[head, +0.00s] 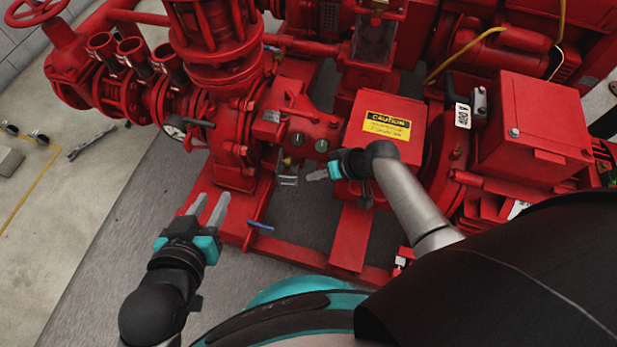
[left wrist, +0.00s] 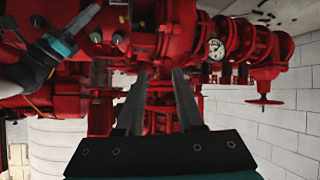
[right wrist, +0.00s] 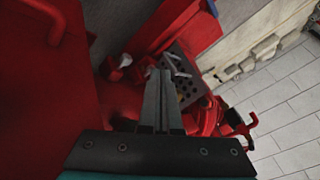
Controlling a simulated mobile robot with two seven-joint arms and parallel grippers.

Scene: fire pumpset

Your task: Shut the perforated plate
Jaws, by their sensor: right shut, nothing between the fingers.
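In the right wrist view the perforated plate (right wrist: 190,82) is a dark panel with rows of round holes, just beyond and right of my fingertips. A small bent silver piece (right wrist: 178,64) shows by it. Its hinge is not clear, so I cannot tell how far it stands open. In the head view a small grey metal piece (head: 288,181) beside my fingertips may be part of it. My right gripper (head: 310,177) is shut and empty, and a gap to the grey piece shows; it also shows in the right wrist view (right wrist: 158,78). My left gripper (head: 210,200) is open and empty, lower left.
A red box with a yellow caution label (head: 388,124) stands close behind my right gripper. Red pump pipework with a pressure gauge (head: 174,129) fills the back left. A blue-handled lever (head: 260,225) is right of my left gripper.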

